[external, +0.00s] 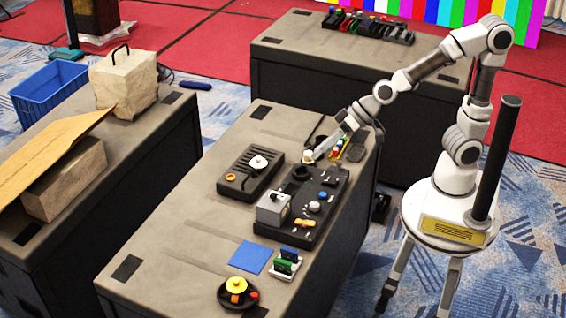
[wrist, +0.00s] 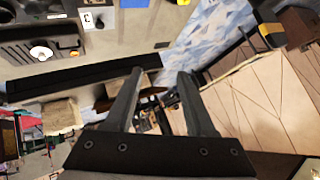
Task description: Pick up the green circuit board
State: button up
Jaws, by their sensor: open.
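The green circuit board (external: 284,267) stands upright in a small white holder near the front of the middle table in the external view. A dark blue board (external: 289,254) stands just behind it. I cannot make out the green board in the wrist view. My gripper (external: 316,155) is over the far part of the same table, beyond the black control panel and well apart from the green board. In the wrist view my gripper's two fingers (wrist: 160,73) are spread with nothing held between them.
A black panel (external: 325,205) with knobs and a grey box lies between my gripper and the boards. A blue square (external: 250,257) lies left of the holder. A round black base with yellow and red parts (external: 238,292) is in front. Bare tabletop extends left.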

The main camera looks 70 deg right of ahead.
jog(key=s+a+f+m+t+h+b, duration=0.15)
jog(key=a+f+b, duration=0.25)
jog(key=a+f, duration=1.05)
jog(key=t+h+b, duration=0.2)
jog(key=t+h, duration=0.1)
send_near(282, 266)
notch_tip(282, 266, up, 4)
jog(key=s+a, duration=0.1)
jog(key=s, duration=0.2)
jog(key=s+d+f+t+h, duration=0.1)
jog(key=s+f+t+h, duration=0.1)
jog(key=s+f, duration=0.2)
jog(key=shift+n+y, duration=0.25)
jog(key=shift+n, duration=0.1)
jog(key=b+x, duration=0.3)
jog(key=x, duration=0.8)
jog(key=shift+w+f+b, duration=0.2)
jog(key=shift+w+b, duration=0.1)
jog(key=shift+b, duration=0.05)
jog(key=shift+b+x, duration=1)
jog(key=shift+x, duration=1.65)
jog(key=shift+a+f, duration=0.1)
jog(key=shift+a, duration=0.05)
jog(key=shift+c, duration=0.3)
grip_shut()
